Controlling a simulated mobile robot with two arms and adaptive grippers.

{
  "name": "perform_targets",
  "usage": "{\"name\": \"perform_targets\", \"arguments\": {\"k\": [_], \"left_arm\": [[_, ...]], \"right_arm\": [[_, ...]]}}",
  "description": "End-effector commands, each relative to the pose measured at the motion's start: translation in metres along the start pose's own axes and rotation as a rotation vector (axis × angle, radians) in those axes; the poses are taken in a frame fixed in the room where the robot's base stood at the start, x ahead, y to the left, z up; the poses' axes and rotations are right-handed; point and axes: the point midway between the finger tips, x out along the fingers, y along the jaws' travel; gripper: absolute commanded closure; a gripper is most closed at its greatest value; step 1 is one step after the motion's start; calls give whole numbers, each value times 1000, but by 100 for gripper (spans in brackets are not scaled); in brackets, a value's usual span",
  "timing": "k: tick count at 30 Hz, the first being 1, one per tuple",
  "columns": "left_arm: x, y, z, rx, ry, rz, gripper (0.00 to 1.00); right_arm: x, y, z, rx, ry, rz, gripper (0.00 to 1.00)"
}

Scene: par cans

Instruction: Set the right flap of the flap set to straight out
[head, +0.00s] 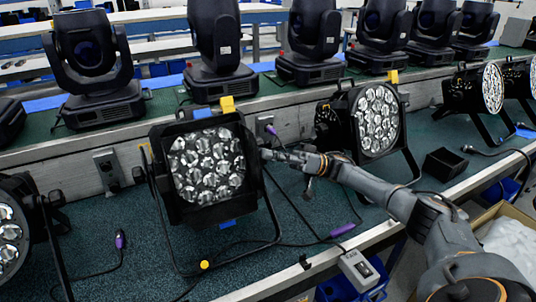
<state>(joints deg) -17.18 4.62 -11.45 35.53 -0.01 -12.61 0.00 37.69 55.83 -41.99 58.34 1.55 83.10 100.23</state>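A black par can with a round face of clear lenses (207,166) stands on the green bench top, left of centre. A square black frame (172,210) surrounds its face, which I take for the flap set. The right flap (249,150) is a narrow dark strip at the frame's right edge; its exact angle is hard to read. My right gripper (270,155) comes in from the right, its tips pointing left, at or very near that edge. Contact and finger opening are too small to tell. My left gripper is not in view.
Another par can (376,120) stands to the right behind my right arm, and one (12,238) is cut off at the left. Moving-head lights line the raised shelf behind. Cables and a small grey box (358,270) lie near the front edge. A black open box (445,163) sits farther right.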

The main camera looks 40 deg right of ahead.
Motion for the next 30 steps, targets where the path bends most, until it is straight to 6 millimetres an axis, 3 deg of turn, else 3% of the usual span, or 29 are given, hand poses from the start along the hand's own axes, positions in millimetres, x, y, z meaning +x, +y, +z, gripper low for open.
{"name": "perform_targets", "arguments": {"k": [8,21,30], "left_arm": [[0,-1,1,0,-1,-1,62],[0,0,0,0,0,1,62],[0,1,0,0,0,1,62]], "right_arm": [[-11,1,0,-1,0,3,62],[-88,2,0,0,2,4,62],[-113,1,-1,-2,1,0,62]]}}
